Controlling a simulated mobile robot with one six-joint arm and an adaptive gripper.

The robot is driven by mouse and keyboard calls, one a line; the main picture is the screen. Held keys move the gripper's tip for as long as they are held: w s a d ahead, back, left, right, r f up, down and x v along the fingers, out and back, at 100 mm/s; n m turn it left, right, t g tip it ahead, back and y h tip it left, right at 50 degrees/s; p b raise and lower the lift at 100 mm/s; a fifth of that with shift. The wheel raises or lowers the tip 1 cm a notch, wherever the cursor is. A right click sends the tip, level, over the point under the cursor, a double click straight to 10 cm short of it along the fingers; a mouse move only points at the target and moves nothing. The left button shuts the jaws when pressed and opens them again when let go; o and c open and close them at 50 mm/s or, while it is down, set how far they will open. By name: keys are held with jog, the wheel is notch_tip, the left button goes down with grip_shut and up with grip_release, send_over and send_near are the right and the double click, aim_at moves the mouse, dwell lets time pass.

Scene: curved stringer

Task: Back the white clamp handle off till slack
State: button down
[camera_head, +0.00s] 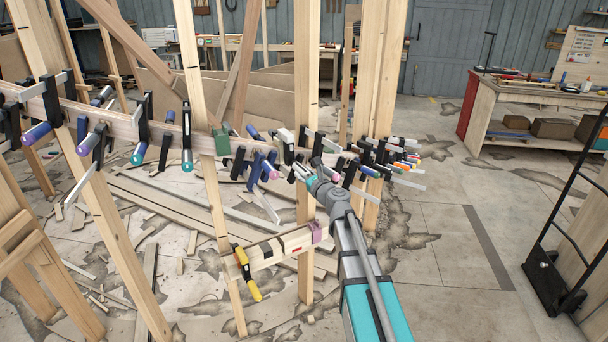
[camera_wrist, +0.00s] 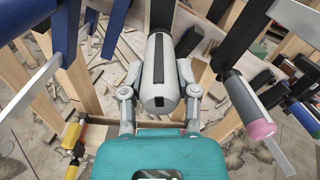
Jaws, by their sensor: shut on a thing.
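The white clamp handle (camera_wrist: 160,92) is a rounded grey-white grip with dark slots. It fills the middle of the wrist view and points toward the camera. My gripper (camera_wrist: 158,76) has one finger on each side of it and is shut on it. In the head view my gripper (camera_head: 312,178) is at the row of clamps on the curved wooden stringer (camera_head: 122,126). There the white handle is small and mostly hidden by my gripper. The clamp's dark bar (camera_wrist: 161,14) shows above the handle in the wrist view; its jaws are not clear.
Other clamps crowd both sides: a blue one (camera_wrist: 28,18) at left and a pink-and-grey handle (camera_wrist: 247,105) at right in the wrist view. A yellow clamp (camera_head: 247,274) hangs on a lower wooden piece. Upright posts (camera_head: 307,90) stand close by. Floor at right is open.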

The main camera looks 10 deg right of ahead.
jog(key=n, duration=0.9)
jog(key=shift+n, duration=0.3)
jog(key=n, duration=0.4)
jog(key=shift+d+r+n, duration=0.1)
jog(key=shift+n, duration=0.2)
jog(key=n, duration=0.4)
jog(key=shift+n, duration=0.3)
jog(key=n, duration=0.6)
jog(key=shift+r, duration=0.1)
jog(key=n, duration=0.6)
jog(key=shift+n, duration=0.3)
jog(key=shift+c, duration=1.8)
grip_release()
